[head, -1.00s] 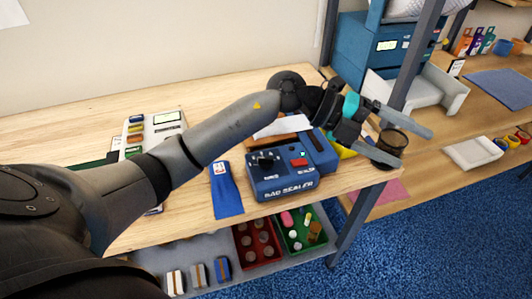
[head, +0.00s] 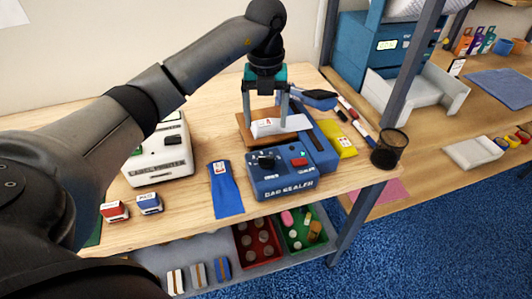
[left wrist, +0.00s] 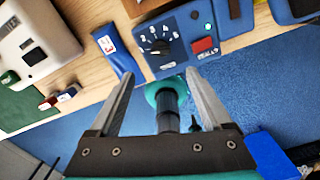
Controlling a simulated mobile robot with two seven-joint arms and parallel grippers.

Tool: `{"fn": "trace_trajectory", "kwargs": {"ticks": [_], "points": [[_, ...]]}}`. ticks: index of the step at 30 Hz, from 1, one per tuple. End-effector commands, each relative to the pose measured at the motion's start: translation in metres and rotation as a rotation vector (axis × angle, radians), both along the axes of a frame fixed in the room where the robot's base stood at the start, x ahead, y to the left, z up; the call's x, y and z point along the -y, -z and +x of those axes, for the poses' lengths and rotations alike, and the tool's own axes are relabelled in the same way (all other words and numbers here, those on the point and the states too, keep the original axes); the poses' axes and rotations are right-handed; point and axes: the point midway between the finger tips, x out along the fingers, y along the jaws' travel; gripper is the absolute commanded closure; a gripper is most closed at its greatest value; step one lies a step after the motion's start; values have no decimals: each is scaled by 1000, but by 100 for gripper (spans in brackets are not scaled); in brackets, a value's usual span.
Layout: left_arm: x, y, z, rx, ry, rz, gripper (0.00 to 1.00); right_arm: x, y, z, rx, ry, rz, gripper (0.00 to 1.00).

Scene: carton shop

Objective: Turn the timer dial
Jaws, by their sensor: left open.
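The blue bag sealer (head: 284,190) stands near the front edge of the wooden table. Its timer dial (head: 265,160) is a black knob on the left of the top panel, with a red button to its right. In the left wrist view the dial (left wrist: 160,47) shows with white marks around it, beyond the fingertips. My left gripper (head: 266,118) is open and points down, above and behind the dial in the head view, apart from it. In the left wrist view the left gripper (left wrist: 162,77) has nothing between its fingertips. My right gripper is not in view.
A blue bag (head: 225,190) lies left of the sealer. A white packet (head: 280,127) lies on a brown board behind the panel. A white machine (head: 160,155) stands further left. A black mesh cup (head: 390,149) and a yellow packet (head: 338,139) are to the right.

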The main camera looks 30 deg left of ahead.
Motion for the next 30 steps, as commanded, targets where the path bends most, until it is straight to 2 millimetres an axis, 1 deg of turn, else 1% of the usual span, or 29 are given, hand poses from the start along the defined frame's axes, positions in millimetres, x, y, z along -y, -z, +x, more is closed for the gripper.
{"fn": "trace_trajectory", "kwargs": {"ticks": [1, 9, 15, 18, 21, 30], "points": [[1, 13, -1, -6, 1, -1, 18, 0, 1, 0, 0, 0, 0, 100], [1, 72, -1, -4, 3, -3, 18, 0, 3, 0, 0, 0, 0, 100], [1, 104, -1, -2, 4, -4, 18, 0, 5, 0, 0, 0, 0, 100], [1, 113, 0, -1, 2, -3, 18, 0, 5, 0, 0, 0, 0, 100], [1, 118, -1, -1, 3, -3, 18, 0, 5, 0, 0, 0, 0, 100], [1, 120, 0, 1, 4, -3, 18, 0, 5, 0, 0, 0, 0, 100]]}}
